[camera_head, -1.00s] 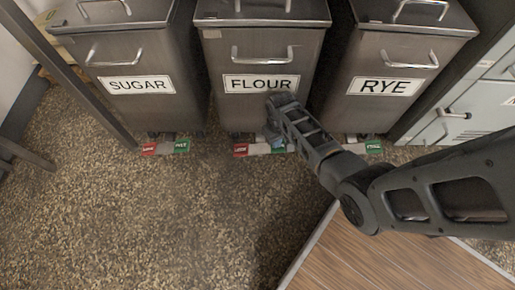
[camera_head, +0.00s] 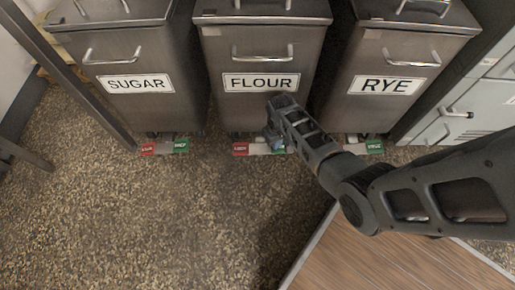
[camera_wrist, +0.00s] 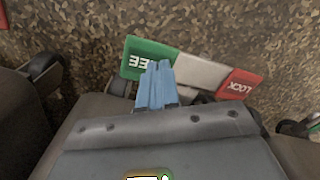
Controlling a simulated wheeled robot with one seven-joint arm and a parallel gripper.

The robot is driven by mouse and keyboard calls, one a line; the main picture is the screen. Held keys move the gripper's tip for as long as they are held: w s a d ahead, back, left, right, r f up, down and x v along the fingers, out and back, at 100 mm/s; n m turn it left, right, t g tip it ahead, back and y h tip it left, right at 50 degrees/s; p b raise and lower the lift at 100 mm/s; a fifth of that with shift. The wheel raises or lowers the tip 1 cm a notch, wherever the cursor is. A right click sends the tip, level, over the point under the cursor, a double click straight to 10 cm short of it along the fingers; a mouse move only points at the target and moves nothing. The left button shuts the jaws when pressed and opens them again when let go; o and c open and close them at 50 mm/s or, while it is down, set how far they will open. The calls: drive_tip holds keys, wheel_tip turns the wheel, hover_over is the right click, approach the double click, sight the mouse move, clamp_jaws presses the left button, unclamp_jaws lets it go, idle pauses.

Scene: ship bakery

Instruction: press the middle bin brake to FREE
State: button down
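The middle bin (camera_head: 261,110) is grey metal and labelled FLOUR. Its brake bar at floor level has a red LOCK end (camera_head: 240,149) on the left, a pale middle and a green end on the right, partly covered by my gripper (camera_head: 277,145). In the wrist view the green FREE pad (camera_wrist: 148,58) and the red LOCK pad (camera_wrist: 240,85) show at either end of the bar. My gripper's blue fingertips (camera_wrist: 156,86) are together, empty, and overlap the lower edge of the FREE pad. I cannot tell whether they touch it.
The SUGAR bin (camera_head: 140,55) stands on the left and the RYE bin (camera_head: 395,110) on the right, each with a similar red and green brake bar. A wooden surface (camera_head: 375,265) lies at lower right. The speckled floor (camera_head: 150,220) in front is clear.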

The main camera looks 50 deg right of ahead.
drive_tip(key=shift+f+b, duration=0.45)
drive_tip(key=shift+f, duration=0.15)
drive_tip(key=shift+r, duration=0.1)
idle(0.3)
wheel_tip(320, 180, up, 7)
drive_tip(key=p, duration=0.7)
idle(0.6)
